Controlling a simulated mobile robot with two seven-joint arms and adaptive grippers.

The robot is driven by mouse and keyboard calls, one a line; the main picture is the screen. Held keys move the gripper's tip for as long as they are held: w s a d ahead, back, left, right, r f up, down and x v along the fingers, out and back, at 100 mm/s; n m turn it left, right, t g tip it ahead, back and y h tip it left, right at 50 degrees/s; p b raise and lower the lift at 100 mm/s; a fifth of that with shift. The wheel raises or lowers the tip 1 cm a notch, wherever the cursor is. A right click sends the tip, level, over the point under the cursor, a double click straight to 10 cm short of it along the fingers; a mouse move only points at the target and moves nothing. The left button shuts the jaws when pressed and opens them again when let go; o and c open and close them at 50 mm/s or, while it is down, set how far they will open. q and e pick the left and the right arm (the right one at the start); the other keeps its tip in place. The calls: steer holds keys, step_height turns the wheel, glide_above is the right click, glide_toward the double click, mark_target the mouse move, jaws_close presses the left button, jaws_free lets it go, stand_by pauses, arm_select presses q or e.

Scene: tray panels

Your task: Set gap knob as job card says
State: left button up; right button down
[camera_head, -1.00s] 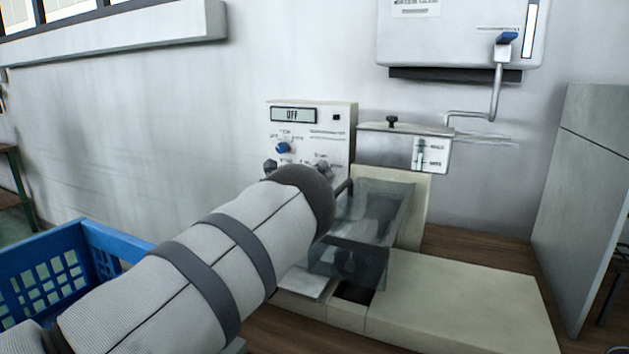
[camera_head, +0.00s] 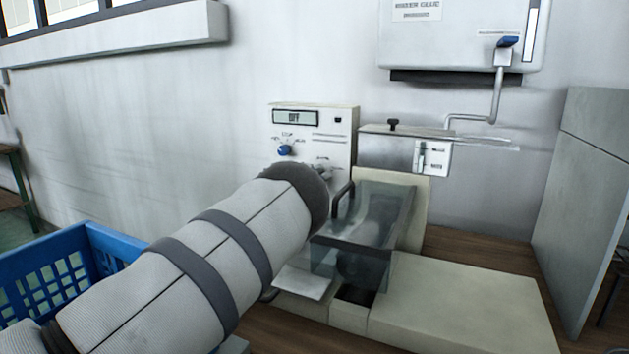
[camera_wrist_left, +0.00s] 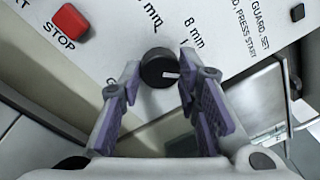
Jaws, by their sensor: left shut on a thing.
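The gap knob (camera_wrist_left: 158,68) is a round black knob with a white pointer mark, seen in the left wrist view. Its mark points to the right of that picture, below the printed "8 mm". Another "mm" label shows above the knob, its number cut off. My left gripper (camera_wrist_left: 160,72) has one finger on each side of the knob and is shut on it. In the head view my own left arm hides the gripper and most of the panel's lower part. The control panel (camera_head: 343,150) has a display reading "OFF". I cannot make out a job card. My right gripper is not in view.
A blue selector knob (camera_head: 285,150) sits under the display. A red stop button (camera_wrist_left: 71,20) is near the gap knob. A clear guard (camera_head: 385,205) with a dark handle stands right of my arm. A blue crate (camera_head: 95,235) is at left.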

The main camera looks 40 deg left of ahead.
arm_select(q)
steer(key=shift+d+n+y+p, duration=0.1)
steer(key=shift+n+y+p, duration=0.3)
steer(key=shift+n, duration=4.2)
steer(key=o, duration=1.1)
steer(key=shift+w, duration=0.1)
steer(key=shift+o, duration=0.2)
steer(key=v, duration=1.2)
steer(key=shift+f, duration=0.1)
